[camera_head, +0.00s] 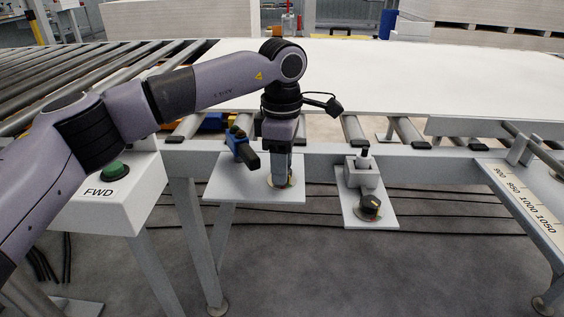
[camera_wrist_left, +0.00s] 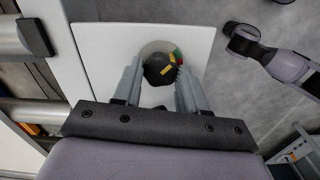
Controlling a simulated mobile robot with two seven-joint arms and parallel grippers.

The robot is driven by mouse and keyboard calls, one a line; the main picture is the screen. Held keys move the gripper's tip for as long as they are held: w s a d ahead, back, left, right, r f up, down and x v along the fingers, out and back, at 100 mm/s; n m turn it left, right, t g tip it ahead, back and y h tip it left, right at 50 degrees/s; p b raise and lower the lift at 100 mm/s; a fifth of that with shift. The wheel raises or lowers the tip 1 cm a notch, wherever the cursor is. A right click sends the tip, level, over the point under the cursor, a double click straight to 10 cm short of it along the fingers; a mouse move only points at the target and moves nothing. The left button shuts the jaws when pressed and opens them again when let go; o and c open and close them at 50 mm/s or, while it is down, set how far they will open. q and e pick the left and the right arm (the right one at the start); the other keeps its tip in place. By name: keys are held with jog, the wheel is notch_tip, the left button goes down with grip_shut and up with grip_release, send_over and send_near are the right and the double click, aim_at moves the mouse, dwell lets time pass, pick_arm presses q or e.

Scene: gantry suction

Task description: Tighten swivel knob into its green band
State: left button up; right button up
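The swivel knob (camera_wrist_left: 158,70) is black with a yellow mark on top. It sits on a round dial on a white plate (camera_head: 225,188). In the left wrist view, red and green bands show at the dial's upper right; the yellow mark points roughly that way. My left gripper (camera_head: 280,178) points straight down over this dial in the head view, where it hides the knob. In the left wrist view its two fingers (camera_wrist_left: 159,75) stand on either side of the knob. I cannot tell whether both fingers press on it. My right gripper is not in view.
A second plate at right carries a grey block (camera_head: 361,172) and another dark knob (camera_head: 370,205). A FWD box with a green button (camera_head: 114,170) stands at left. The conveyor rail runs behind.

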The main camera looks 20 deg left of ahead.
pick_arm(q)
jog(key=shift+r+m+p, duration=0.2)
jog(key=shift+m+p, duration=0.3)
jog(key=shift+p, duration=0.15)
jog(key=shift+m, duration=0.3)
jog(key=shift+f+m+p, duration=0.2)
jog(key=shift+m+p, duration=0.1)
jog(key=shift+p, duration=0.05)
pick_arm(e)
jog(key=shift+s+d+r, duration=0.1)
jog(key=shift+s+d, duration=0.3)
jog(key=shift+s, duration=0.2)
pick_arm(q)
jog(key=o, duration=1.1)
jog(key=shift+c, duration=0.2)
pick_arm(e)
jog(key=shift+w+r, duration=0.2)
pick_arm(q)
jog(key=shift+r, duration=0.1)
